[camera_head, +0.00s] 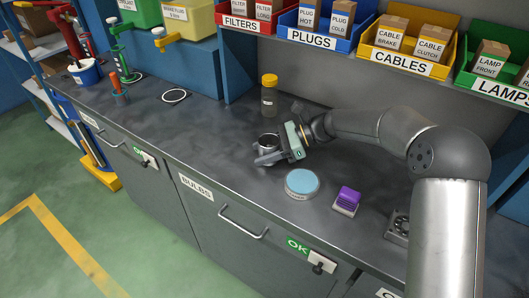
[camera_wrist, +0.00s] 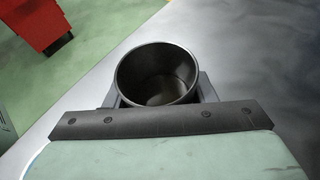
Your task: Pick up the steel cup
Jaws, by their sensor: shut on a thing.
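The steel cup (camera_head: 268,142) is a dark grey metal cup on the workbench, left of my wrist in the head view. In the wrist view the steel cup (camera_wrist: 158,74) shows its open rim and its empty inside. My gripper (camera_head: 268,151) is shut on the cup, with a finger on either side of it. In the wrist view a grey finger edge of my gripper (camera_wrist: 205,88) shows beside the cup. The cup looks upright. I cannot tell whether its base touches the bench; the lower part is hidden by the gripper.
A jar with a yellow lid (camera_head: 269,95) stands just behind the cup. A round blue-topped tin (camera_head: 301,184) and a purple-topped block (camera_head: 347,201) stand in front to the right. Labelled bins (camera_head: 323,38) line the back.

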